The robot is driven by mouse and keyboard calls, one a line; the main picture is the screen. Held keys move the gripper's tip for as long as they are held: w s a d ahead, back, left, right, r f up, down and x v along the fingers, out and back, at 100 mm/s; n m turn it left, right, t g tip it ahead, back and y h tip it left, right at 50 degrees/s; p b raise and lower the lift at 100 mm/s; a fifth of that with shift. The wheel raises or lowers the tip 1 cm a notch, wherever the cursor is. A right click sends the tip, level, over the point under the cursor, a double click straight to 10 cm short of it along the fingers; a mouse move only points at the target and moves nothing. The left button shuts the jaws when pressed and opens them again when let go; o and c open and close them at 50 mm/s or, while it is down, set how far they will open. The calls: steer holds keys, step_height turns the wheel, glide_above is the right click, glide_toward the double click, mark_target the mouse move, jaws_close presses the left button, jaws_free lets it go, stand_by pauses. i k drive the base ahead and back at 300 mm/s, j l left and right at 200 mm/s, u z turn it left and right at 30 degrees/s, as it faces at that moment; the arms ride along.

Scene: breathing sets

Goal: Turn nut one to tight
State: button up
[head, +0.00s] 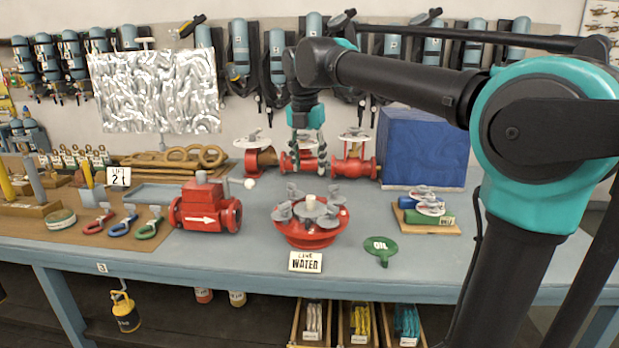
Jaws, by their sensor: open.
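A round red flange (310,235) stands on the workbench near its front middle. Several grey wing-shaped nuts (283,212) sit around its top, with a pale stub in the centre. I cannot tell which of them is nut one or how tight any is.
Red valves with grey handwheels (355,150) stand behind the flange. A blue box (421,148) and a board with small valves (428,217) are further right.

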mark_target(284, 214)
steer(key=k, duration=1)
